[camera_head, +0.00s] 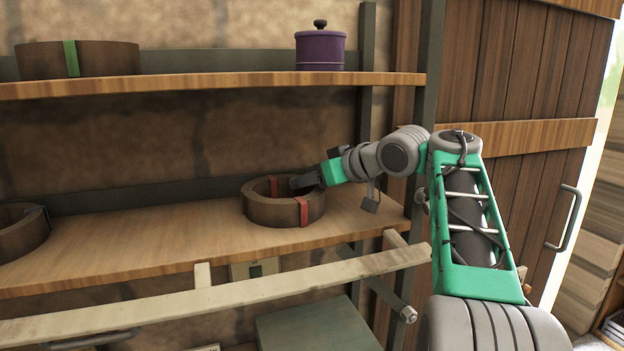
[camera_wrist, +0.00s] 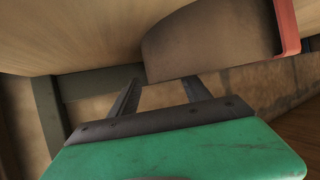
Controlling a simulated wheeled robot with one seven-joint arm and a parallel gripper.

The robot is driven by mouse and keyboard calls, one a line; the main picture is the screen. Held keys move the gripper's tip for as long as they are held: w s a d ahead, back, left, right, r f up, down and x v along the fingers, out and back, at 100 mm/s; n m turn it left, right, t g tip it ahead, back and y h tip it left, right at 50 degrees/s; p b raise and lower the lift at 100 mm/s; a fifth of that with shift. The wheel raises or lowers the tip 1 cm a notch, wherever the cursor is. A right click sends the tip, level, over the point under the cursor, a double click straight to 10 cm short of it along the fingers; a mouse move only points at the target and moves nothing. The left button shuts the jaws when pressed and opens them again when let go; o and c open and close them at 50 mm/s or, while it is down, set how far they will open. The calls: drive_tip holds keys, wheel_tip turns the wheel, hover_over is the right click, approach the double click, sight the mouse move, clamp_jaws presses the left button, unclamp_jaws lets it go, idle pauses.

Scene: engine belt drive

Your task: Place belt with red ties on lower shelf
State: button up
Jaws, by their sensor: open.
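The brown belt with red ties (camera_head: 282,211) rests on the lower shelf (camera_head: 150,230), toward its right end. Two red ties show on it, one at the front and one at the back. My gripper (camera_head: 303,183) is at the belt's right rear rim, with its fingers partly hidden there. In the wrist view the belt's brown wall (camera_wrist: 210,45) and one red tie (camera_wrist: 287,25) show just ahead of my open fingers (camera_wrist: 160,92). I cannot tell whether a finger touches the belt.
A brown belt with a green tie (camera_head: 110,58) and a purple lidded pot (camera_head: 320,50) stand on the upper shelf (camera_head: 200,84). Another dark belt (camera_head: 22,232) sits at the lower shelf's left end. A pale wooden rail (camera_head: 230,295) runs in front. Shelf between the belts is clear.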

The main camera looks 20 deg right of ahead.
drive_tip(key=p+v, duration=0.1)
drive_tip(key=v, duration=1.1)
